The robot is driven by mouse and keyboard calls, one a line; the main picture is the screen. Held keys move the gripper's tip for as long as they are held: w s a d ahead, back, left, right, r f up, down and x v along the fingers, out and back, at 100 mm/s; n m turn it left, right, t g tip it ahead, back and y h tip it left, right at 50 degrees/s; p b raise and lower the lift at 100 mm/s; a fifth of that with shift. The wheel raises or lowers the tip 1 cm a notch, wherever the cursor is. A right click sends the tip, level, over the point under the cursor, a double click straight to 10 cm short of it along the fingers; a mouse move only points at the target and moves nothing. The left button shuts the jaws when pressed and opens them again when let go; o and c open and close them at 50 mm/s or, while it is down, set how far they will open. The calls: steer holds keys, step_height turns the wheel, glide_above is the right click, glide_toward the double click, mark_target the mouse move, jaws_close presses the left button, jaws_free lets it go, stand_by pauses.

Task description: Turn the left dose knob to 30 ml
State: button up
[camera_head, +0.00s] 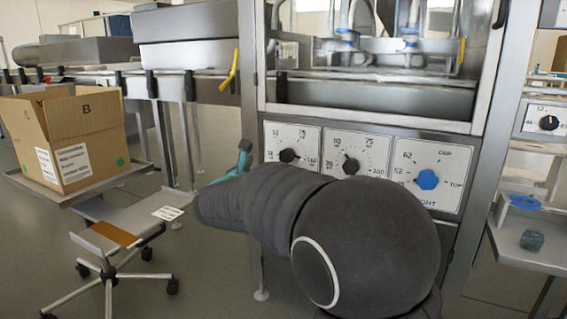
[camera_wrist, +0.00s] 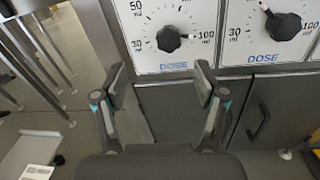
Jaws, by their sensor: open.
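The left dose knob (camera_head: 288,155) is a small black knob on a white dial panel on the machine front. In the wrist view the same knob (camera_wrist: 168,39) shows with its pointer toward the right, near the 100 ml mark; the 30 ml mark is at the dial's lower left. My gripper (camera_wrist: 160,78) is open and empty, its two fingers apart below the knob in the picture and not touching it.
A second dose knob (camera_head: 350,166) and a blue knob (camera_head: 427,180) sit to the right on the same front. A cardboard box (camera_head: 85,140) stands on a tray at the left. A wheeled stand (camera_head: 108,268) is on the floor below it. Grey cabinet doors lie under the dials.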

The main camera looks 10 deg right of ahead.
mark_target(285, 156)
steer(key=w+d, duration=0.2)
steer(key=w, duration=0.1)
steer(key=w+d+f+m+h, duration=0.1)
steer(key=w+d, duration=0.2)
steer(key=w, duration=0.1)
steer(key=w+d+m+p, duration=0.1)
steer(key=w+d, duration=0.2)
steer(key=w, duration=0.1)
steer(key=shift+w+d+f+g, duration=0.1)
steer(key=shift+f+g, duration=0.15)
steer(key=shift+g, duration=0.15)
steer(key=c, duration=1.1)
